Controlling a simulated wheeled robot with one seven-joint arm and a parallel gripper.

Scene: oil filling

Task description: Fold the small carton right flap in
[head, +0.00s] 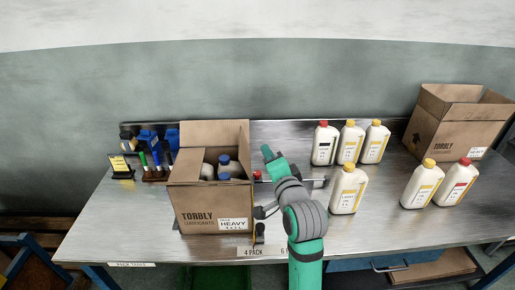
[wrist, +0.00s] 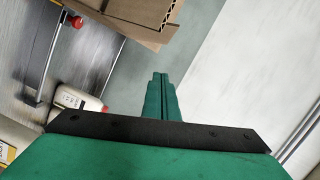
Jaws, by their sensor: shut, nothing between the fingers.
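A cardboard panel (wrist: 135,22) with a corrugated edge shows beyond the fingertips.
Three bottles (head: 350,143) stand at the back, one bottle (head: 347,190) right of my arm, and two bottles (head: 438,184) farther right. Another open carton (head: 450,122) stands at the back right. Tools and a small sign (head: 121,166) are at the left.

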